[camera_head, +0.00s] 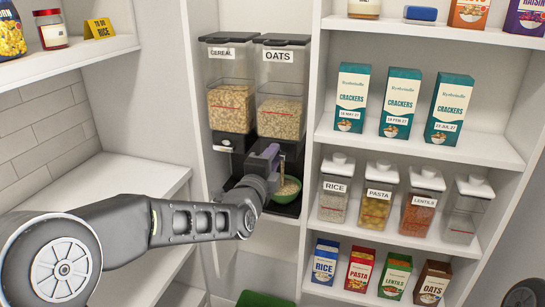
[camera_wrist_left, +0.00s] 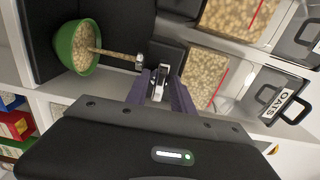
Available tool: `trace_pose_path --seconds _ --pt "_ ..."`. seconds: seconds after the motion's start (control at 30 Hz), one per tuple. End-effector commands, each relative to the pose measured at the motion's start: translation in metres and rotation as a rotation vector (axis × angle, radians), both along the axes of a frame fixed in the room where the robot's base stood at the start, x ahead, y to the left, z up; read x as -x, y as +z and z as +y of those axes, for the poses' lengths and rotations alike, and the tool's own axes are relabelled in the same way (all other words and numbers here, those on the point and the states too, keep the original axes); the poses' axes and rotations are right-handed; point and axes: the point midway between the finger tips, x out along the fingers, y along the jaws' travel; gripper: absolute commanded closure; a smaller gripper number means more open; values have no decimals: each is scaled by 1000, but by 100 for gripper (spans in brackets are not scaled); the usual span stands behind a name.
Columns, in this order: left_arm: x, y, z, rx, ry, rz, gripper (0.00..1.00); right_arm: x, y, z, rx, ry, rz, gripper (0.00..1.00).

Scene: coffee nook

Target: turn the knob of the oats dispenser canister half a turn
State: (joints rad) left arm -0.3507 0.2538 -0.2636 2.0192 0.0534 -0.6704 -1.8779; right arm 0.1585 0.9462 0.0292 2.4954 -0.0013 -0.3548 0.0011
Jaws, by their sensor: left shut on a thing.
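The oats dispenser canister (camera_head: 281,108) hangs on the wall right of the cereal canister, labelled OATS and partly full. My left gripper (camera_head: 272,155) is in front of its base. In the left wrist view my left gripper's purple fingers (camera_wrist_left: 160,88) are shut on a small light-coloured knob (camera_wrist_left: 158,84), which they partly hide. A thin stream of oats (camera_wrist_left: 115,53) runs from the spout to a green bowl (camera_head: 286,189), which holds oats; the bowl also shows in the left wrist view (camera_wrist_left: 91,68). My right gripper is out of view.
The cereal canister (camera_head: 231,97) with its own knob (camera_head: 227,143) is close on the left. Shelves to the right hold cracker boxes (camera_head: 399,103), labelled jars (camera_head: 377,195) and small boxes (camera_head: 361,269). The left counter (camera_head: 110,180) is bare beyond my arm.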

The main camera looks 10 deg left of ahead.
Motion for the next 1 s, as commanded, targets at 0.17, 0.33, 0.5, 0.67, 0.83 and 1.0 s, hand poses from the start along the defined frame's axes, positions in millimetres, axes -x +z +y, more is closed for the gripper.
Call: trace_pose_path --seconds 0.17,0.33,0.5,0.67,0.83,1.0 --pt "0 -2 0 -19 0 3 100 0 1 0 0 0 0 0" --pt "0 -2 0 -20 0 3 100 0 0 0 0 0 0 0" --pt "0 -2 0 -19 0 3 68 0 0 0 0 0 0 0" --pt "0 -1 0 -18 0 2 64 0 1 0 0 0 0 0" --pt "1 -1 0 -18 0 0 64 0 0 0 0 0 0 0" --pt "14 -1 1 -17 0 -1 64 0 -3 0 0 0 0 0"
